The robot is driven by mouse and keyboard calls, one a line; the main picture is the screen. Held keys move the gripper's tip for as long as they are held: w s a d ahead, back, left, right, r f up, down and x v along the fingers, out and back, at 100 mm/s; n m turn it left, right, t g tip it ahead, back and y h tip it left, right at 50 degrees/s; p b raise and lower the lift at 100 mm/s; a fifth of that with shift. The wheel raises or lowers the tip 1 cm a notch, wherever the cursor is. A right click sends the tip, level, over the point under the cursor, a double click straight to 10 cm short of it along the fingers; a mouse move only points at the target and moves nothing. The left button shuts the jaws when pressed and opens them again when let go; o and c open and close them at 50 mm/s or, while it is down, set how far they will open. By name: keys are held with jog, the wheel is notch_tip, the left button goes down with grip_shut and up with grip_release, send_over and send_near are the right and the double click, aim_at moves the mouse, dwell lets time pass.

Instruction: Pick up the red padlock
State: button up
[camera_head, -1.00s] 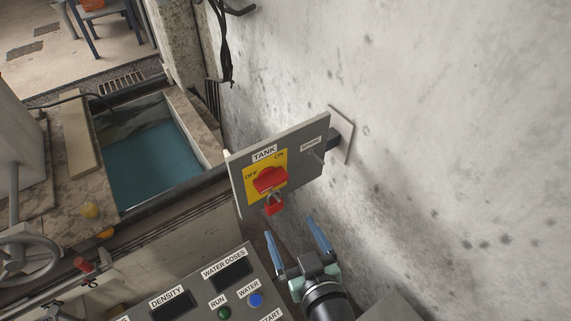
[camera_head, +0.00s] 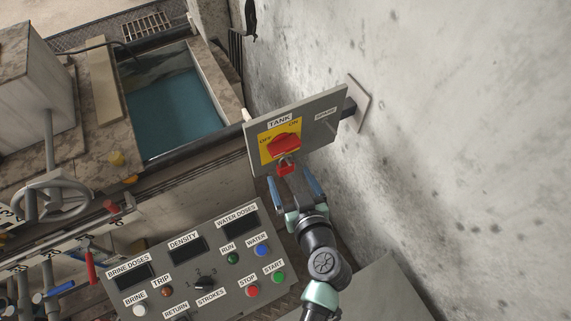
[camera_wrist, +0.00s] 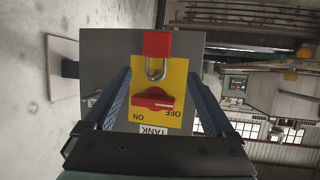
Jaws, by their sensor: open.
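The red padlock (camera_head: 286,169) hangs by its shackle just below the red rotary switch (camera_head: 284,145) on the yellow OFF/ON plate of the TANK panel (camera_head: 335,110). In the wrist view, turned upside down, the padlock (camera_wrist: 157,44) shows its red body above its grey shackle, with the switch (camera_wrist: 152,102) below. My gripper (camera_head: 293,185) is open, just below the padlock in the head view. In the wrist view its two blue fingers (camera_wrist: 160,90) stand apart on either side of the padlock and switch, with nothing held. I cannot tell the exact gap in depth.
The grey panel stands out from the concrete wall (camera_head: 460,150) on a bracket. A control console (camera_head: 190,260) with buttons and displays is at the lower left of my arm. A water tank (camera_head: 175,100) lies beyond, with a handwheel (camera_head: 55,197) at the left.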

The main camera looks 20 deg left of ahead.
aim_at(288, 168)
jog(key=x, duration=0.5)
jog(key=shift+w+d, duration=0.15)
jog(key=shift+d, duration=0.05)
grip_shut()
